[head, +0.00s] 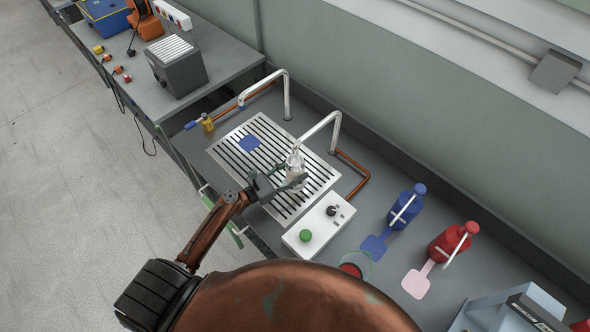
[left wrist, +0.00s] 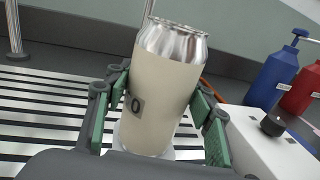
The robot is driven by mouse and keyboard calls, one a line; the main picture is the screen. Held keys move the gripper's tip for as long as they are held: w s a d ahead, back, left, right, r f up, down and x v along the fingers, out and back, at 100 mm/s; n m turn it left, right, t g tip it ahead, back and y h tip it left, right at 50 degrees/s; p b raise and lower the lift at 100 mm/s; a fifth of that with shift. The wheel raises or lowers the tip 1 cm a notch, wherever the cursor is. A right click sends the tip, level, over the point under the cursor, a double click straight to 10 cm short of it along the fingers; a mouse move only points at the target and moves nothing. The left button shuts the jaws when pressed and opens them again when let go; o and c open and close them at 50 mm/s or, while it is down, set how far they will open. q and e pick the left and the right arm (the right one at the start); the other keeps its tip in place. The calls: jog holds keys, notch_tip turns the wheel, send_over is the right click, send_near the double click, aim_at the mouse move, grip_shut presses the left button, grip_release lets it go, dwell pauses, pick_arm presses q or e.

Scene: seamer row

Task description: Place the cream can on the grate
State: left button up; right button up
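The cream can (left wrist: 163,92) has a silver top and a dark square mark on its side. It stands between the fingers of my left gripper (left wrist: 160,100), which touch it on both sides. In the head view, my left gripper (head: 287,186) and the can (head: 296,164) are over the right part of the slotted grate (head: 250,172), by the curved spout. I cannot tell whether the can's base touches the grate; a pale patch shows around its base in the wrist view. My right gripper is not in view.
A white control box (head: 318,224) with a green button borders the grate. Blue (head: 407,206) and red (head: 453,242) bottles stand to the right.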

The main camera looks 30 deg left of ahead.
pick_arm(q)
jog(key=o, duration=0.4)
jog(key=shift+c, duration=0.2)
jog(key=shift+r, duration=0.1)
jog(key=shift+s+a, duration=0.1)
jog(key=shift+s, duration=0.05)
jog(key=b+v, duration=0.1)
jog(key=v, duration=0.9)
jog(key=shift+s+a, duration=0.2)
jog(key=shift+s+a+r, duration=0.1)
jog(key=shift+s+a, duration=0.15)
jog(key=shift+s, duration=0.25)
jog(key=shift+s, duration=0.1)
